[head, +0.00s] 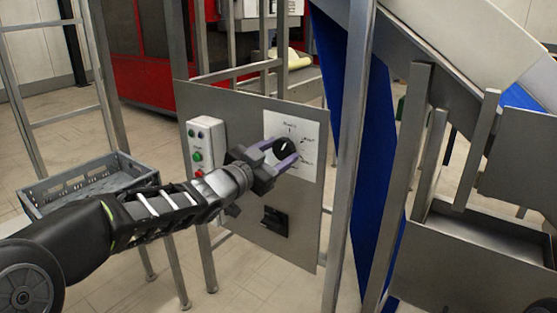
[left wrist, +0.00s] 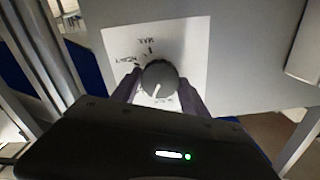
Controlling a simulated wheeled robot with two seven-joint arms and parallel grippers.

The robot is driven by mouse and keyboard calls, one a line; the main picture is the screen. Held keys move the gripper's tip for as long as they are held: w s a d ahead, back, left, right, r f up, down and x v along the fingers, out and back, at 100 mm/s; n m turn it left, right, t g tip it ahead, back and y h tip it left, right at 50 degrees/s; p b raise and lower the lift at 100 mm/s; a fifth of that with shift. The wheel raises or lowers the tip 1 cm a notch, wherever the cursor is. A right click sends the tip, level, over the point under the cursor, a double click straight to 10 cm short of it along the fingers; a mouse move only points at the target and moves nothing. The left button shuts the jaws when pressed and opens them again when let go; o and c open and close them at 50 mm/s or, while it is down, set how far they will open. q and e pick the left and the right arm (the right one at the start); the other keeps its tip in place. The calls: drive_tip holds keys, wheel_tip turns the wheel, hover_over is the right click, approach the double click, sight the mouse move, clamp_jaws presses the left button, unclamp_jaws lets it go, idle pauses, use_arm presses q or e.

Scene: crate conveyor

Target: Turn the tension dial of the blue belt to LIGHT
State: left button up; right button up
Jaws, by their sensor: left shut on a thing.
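The tension dial (head: 284,146) is a round dark knob on a white label card (head: 307,137), fixed to an upright grey panel (head: 245,122). My left gripper (head: 276,165) reaches it from the lower left and is shut on it, one finger on each side. In the left wrist view the dial (left wrist: 159,76) sits between the two fingers (left wrist: 160,90). Its pale pointer line runs down and slightly left there. MAX and HEAVY show on the card (left wrist: 185,50) above and left of the dial; the lower marks are partly hidden by my gripper. My right gripper is out of view.
A control box (head: 206,146) with green and red buttons is left of the dial. A black switch or latch (head: 274,219) is below. A grey crate (head: 85,182) stands at left behind my arm. A steel post (head: 349,160) and blue belt (head: 372,180) are to the right.

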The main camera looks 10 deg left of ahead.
use_arm(q)
drive_tip(key=m+b, duration=0.2)
drive_tip(key=m, duration=0.1)
drive_tip(key=shift+f+m, duration=0.15)
drive_tip(key=shift+m, duration=0.15)
drive_tip(key=shift+m+b, duration=0.6)
drive_tip(key=shift+m, duration=0.7)
drive_tip(key=o, duration=1.4)
drive_tip(key=shift+c, duration=0.2)
drive_tip(key=shift+s+a, duration=0.1)
drive_tip(key=shift+s, duration=0.05)
drive_tip(key=p+v, duration=0.1)
drive_tip(key=v, duration=0.6)
drive_tip(key=shift+s, duration=0.25)
